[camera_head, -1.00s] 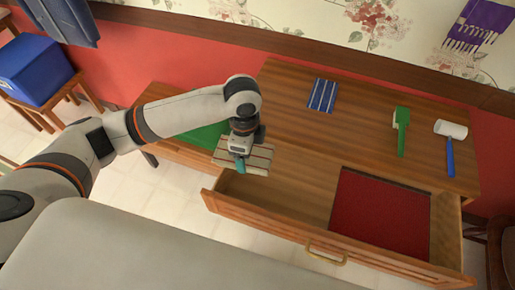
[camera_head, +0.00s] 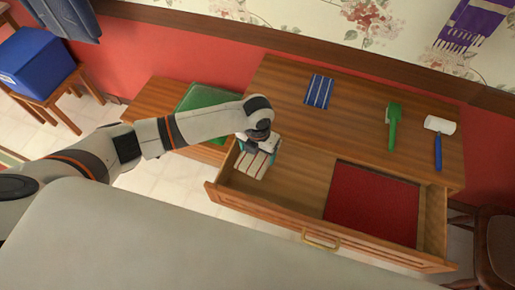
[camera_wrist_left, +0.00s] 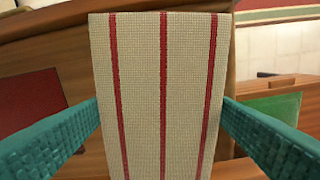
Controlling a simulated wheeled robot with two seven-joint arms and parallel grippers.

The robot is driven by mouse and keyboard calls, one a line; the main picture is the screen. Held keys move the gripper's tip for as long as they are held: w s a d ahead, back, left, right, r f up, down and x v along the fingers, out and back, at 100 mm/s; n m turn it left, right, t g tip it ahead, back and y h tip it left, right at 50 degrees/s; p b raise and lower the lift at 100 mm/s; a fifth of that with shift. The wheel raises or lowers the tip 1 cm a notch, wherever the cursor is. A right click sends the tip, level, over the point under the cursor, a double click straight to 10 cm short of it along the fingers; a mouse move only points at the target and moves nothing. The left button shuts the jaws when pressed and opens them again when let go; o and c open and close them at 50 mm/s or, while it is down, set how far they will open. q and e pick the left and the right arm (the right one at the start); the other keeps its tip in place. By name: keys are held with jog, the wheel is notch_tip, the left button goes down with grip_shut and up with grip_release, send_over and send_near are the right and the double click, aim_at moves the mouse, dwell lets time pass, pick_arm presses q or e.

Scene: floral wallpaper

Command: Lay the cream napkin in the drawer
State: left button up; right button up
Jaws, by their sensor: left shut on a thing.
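The cream napkin (camera_head: 252,166) with red stripes is gripped by my left gripper (camera_head: 258,148), at the left end of the open drawer (camera_head: 300,190). In the left wrist view the napkin (camera_wrist_left: 140,95) fills the middle, with a teal finger at each side. The gripper hides part of the napkin in the head view. I cannot tell whether the napkin touches the drawer floor. A dark red folded cloth (camera_head: 370,203) lies in the right part of the drawer. My right gripper is not in view.
On the top (camera_head: 350,120) lie a blue striped cloth (camera_head: 318,91), a green brush (camera_head: 392,130) and a white-headed mallet (camera_head: 439,127). A green item (camera_head: 207,100) rests on a lower wooden surface at left. The drawer's middle is bare.

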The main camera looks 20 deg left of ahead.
pick_arm(q)
jog(key=shift+f+b, duration=1.1)
jog(key=shift+f, duration=0.1)
jog(key=b, duration=1.5)
send_over(257, 182)
notch_tip(257, 182, down, 16)
jog(key=shift+w+r, duration=0.1)
jog(key=shift+r, duration=0.15)
jog(key=shift+f+b, duration=0.55)
jog(key=shift+f, duration=0.4)
jog(key=o, duration=1)
jog(key=shift+r+p, duration=2.05)
jog(key=shift+p, duration=0.15)
jog(key=shift+r, duration=0.1)
notch_tip(257, 182, up, 10)
jog(key=p, duration=1)
